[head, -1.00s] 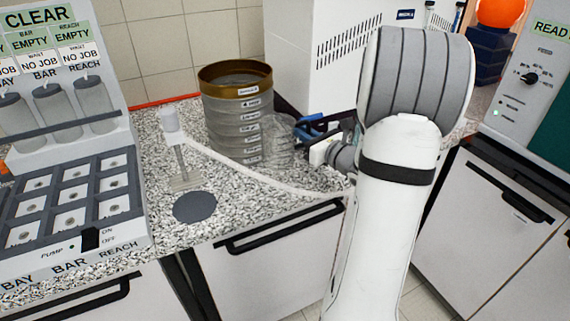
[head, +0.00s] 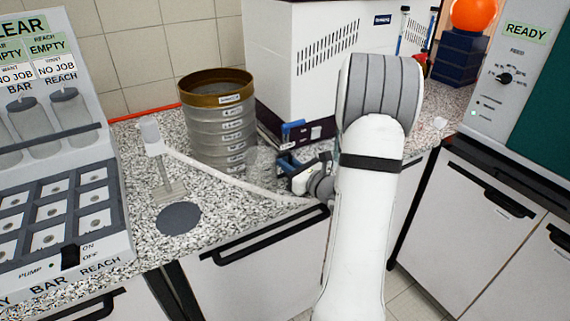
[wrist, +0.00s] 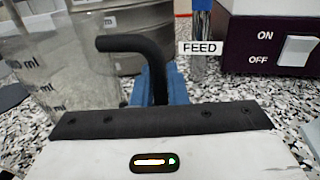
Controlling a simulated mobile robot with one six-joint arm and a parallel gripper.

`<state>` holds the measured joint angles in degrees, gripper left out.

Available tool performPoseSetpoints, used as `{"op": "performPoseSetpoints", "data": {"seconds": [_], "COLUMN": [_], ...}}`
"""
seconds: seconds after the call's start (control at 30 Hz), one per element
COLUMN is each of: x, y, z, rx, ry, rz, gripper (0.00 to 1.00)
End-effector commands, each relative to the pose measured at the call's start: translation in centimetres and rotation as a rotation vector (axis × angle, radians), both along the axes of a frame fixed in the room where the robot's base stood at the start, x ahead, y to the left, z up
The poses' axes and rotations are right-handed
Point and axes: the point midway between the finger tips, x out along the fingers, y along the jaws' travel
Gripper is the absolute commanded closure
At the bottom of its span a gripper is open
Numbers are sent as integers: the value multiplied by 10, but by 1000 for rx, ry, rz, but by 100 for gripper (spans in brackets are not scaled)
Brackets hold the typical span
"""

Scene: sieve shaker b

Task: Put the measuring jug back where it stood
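The clear measuring jug (wrist: 65,85) fills the left of the wrist view, with "ml" marks on its wall. Its black handle (wrist: 150,55) curves down between my blue fingertips. My gripper (wrist: 157,92) appears shut on this handle. In the head view the jug (head: 258,160) is faint and see-through, just right of the sieve stack; my gripper (head: 286,164) is at its right side. The jug looks upright. I cannot tell whether its base touches the counter.
The sieve stack (head: 218,120) with a brass rim stands left of the jug.

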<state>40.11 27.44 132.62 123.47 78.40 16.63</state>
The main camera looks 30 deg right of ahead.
Motion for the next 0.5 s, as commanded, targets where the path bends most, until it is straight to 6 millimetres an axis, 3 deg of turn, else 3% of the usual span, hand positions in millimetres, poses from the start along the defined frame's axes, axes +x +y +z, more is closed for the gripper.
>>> {"op": "performPoseSetpoints", "data": {"seconds": [0.23,0.5], "x": [0,0], "y": [0,1], "z": [1,2], "rx": [0,0], "ry": [0,0], "rz": [1,2], "gripper": [67,67]}}
